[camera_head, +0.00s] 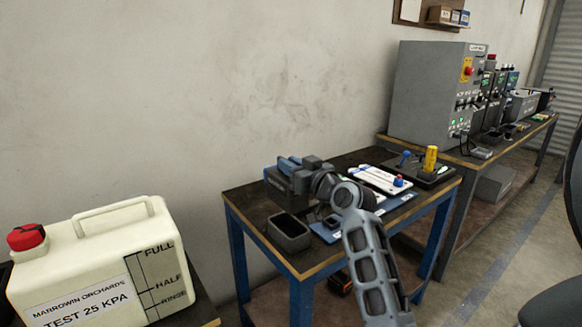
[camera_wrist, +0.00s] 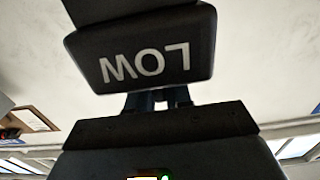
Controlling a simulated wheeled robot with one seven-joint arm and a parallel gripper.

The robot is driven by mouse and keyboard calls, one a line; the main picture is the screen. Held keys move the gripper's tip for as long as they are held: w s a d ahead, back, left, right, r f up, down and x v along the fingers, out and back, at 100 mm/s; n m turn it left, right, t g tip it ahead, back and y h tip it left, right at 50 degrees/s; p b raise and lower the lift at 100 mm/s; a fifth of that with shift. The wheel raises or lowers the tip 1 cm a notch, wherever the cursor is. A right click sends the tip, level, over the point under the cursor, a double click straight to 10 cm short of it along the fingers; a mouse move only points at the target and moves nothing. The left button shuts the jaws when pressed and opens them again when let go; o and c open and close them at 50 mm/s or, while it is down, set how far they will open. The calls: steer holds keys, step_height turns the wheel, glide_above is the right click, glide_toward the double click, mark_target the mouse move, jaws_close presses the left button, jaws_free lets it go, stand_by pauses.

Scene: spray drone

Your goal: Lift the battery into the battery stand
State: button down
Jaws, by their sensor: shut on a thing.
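The battery is a dark grey block (camera_head: 286,181) with blue parts on top, held up over the left rear of the blue-legged table in the head view. In the wrist view the battery (camera_wrist: 155,50) fills the upper middle, with the word LOW upside down on its face. My gripper (camera_wrist: 158,99) is shut on it; the grip point is mostly hidden in the head view. An open dark grey box (camera_head: 289,244), which may be the battery stand, is at the table's front left, below and apart from the battery. Its inside looks empty.
The small table (camera_head: 258,238) also holds a white tray (camera_head: 380,178), a yellow cylinder (camera_head: 430,158) and blue-capped items. A cream tank (camera_head: 95,262) stands at the lower left. A grey control cabinet (camera_head: 430,95) stands on the bench behind right.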

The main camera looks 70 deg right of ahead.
mark_target(292, 208)
steer(key=shift+s+a+b, duration=0.1)
steer(key=shift+b, duration=0.2)
steer(key=shift+f+b, duration=2.65)
steer(key=shift+f, duration=0.1)
steer(key=shift+f+b, duration=3.05)
steer(key=shift+b, duration=0.25)
stand_by(0.6)
steer(key=c, duration=1)
jaws_free()
steer(key=shift+o, duration=0.2)
steer(key=shift+f, duration=0.25)
steer(key=v, duration=0.8)
